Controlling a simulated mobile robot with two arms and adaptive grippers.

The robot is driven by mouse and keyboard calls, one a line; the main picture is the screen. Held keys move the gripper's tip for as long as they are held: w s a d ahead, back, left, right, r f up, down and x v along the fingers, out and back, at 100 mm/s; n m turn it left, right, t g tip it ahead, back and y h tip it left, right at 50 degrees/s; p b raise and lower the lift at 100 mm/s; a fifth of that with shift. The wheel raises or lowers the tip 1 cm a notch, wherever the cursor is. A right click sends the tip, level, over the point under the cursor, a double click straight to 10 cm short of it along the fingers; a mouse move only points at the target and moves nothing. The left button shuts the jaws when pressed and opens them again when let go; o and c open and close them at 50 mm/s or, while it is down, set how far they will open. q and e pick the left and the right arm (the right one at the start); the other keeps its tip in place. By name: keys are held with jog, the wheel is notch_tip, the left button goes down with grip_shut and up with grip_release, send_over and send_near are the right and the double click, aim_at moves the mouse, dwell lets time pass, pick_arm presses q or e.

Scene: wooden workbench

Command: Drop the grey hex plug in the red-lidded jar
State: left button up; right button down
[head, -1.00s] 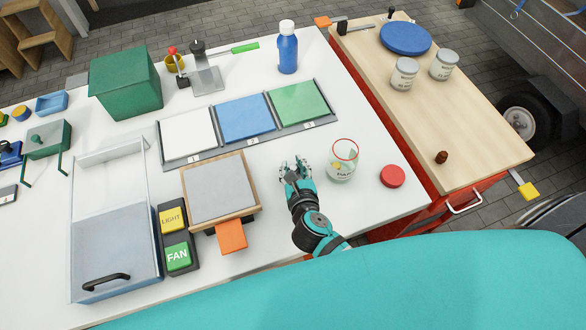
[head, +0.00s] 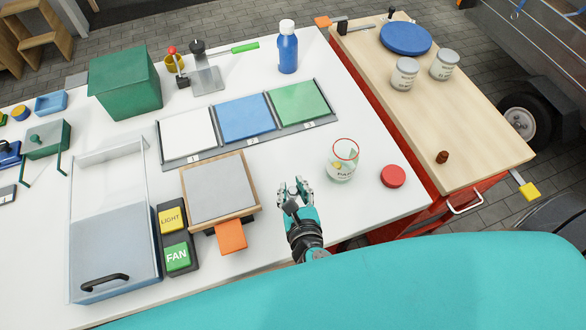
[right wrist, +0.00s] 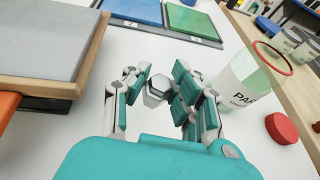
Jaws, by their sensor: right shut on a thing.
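My right gripper (head: 297,190) is over the white table, left of the jar and a little nearer to me. In the right wrist view its fingers (right wrist: 160,88) are shut on the grey hex plug (right wrist: 156,92), whose hexagonal face shows between them. The glass jar (head: 341,168) stands upright with its top open and a red rim; it also shows in the right wrist view (right wrist: 240,85). Something small and yellowish is inside it. The red lid (head: 392,176) lies on the table just right of the jar. My left gripper is not in view.
A wooden-framed grey pad (head: 220,190) and an orange block (head: 231,235) lie left of the gripper. The tray with white, blue and green panels (head: 247,118) is behind. The table between gripper and jar is clear.

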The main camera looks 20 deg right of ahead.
jog(key=s, duration=0.2)
jog(key=s+a, duration=0.1)
jog(key=s, duration=0.1)
jog(key=s+a+b, duration=0.1)
jog(key=s, duration=0.2)
jog(key=shift+s+a+r, duration=0.1)
jog(key=shift+a+r, duration=0.1)
jog(key=shift+r, duration=0.15)
jog(key=w+d+r+m+h, duration=0.2)
jog(key=w+d+r, duration=0.3)
jog(key=r, duration=0.2)
jog(key=w+d+r+m+g+h, duration=0.1)
jog(key=w+d+r+m+h, duration=0.1)
jog(key=w+d+r, duration=0.3)
notch_tip(320, 180, up, 4)
jog(key=shift+w+d+f+g+h, duration=0.3)
jog(key=shift+w+h, duration=0.1)
jog(key=shift+h, duration=0.1)
